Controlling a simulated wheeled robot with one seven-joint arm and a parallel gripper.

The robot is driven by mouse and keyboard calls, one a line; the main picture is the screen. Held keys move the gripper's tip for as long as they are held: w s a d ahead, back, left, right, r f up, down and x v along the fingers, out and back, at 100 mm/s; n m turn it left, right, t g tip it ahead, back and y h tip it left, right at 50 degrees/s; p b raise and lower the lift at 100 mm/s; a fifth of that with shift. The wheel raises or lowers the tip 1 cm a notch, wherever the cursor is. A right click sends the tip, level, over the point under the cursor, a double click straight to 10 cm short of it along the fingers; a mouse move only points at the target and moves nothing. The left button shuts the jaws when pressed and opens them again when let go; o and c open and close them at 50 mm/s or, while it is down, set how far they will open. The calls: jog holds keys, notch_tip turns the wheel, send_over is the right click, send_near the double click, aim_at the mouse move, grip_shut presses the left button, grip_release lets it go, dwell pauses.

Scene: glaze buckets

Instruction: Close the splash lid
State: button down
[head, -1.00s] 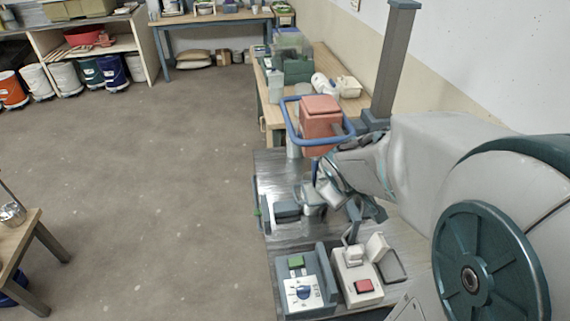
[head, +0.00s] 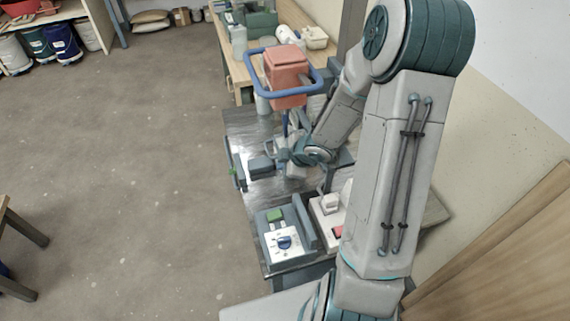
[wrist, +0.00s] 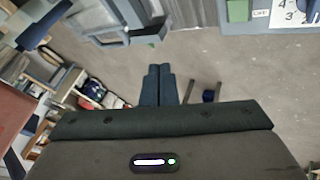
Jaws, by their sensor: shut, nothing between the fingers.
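A mixer-like machine stands on the metal-topped bench, with a salmon housing (head: 287,72) and a blue hoop (head: 262,72) around it. I cannot tell for sure which part is the splash lid; a pale grey open frame (wrist: 112,28) shows at the top of the wrist view. My gripper (wrist: 160,72) is shut and empty, its two dark fingers together with floor behind them. In the head view my wrist is low beside the machine, below the hoop, and my fingers are hard to make out.
A control box (head: 284,243) with a blue dial and green button is at the bench front. A white device (head: 330,206) beside it is partly hidden by my arm. A wooden table (head: 240,72) stands behind. Open floor (head: 130,180) lies left.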

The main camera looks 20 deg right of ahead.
jog(key=w+a+f, duration=0.1)
jog(key=w+f, duration=0.4)
jog(key=w, duration=0.2)
jog(key=shift+f, duration=0.3)
